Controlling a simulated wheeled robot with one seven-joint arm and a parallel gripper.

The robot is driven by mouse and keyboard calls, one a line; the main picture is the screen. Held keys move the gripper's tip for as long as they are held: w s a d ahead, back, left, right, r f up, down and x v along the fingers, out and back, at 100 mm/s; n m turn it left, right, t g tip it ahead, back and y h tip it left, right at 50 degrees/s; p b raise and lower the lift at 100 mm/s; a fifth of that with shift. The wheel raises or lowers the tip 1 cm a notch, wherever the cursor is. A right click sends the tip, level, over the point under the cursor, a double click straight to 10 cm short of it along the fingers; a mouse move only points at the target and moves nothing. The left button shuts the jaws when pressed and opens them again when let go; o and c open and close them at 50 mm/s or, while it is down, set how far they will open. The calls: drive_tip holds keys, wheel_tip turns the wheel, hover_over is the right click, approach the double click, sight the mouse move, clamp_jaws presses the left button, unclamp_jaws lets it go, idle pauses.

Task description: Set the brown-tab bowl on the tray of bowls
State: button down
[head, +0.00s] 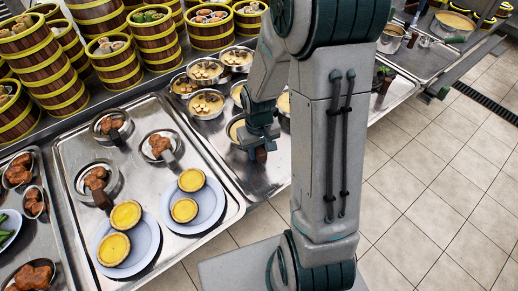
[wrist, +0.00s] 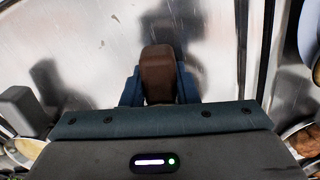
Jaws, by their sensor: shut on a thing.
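My gripper (head: 261,146) is shut on a brown tab (wrist: 160,75), which sits between its blue fingers in the wrist view. The bowl belonging to this tab is hidden under the gripper or cannot be told from nearby bowls. That tray holds metal bowls of brown food: a back bowl (head: 99,124), a right bowl (head: 152,141) and a left bowl (head: 82,178) with a dark brown tab. Two pale blue plates with yellow tarts stand at its front.
Metal bowls (head: 207,104) stand on the counter behind my gripper, one very close to it. Wooden steamer towers (head: 158,42) line the back. Another tray (head: 50,215) with bowls lies at far left. Tiled floor lies right of the counter.

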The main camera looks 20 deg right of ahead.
drive_tip(key=shift+f, duration=0.25)
drive_tip(key=c, duration=1.1)
unclamp_jaws()
drive_tip(key=shift+o, duration=0.2)
drive_tip(key=shift+r, duration=0.15)
wheel_tip(320, 180, up, 14)
drive_tip(key=shift+f, duration=0.2)
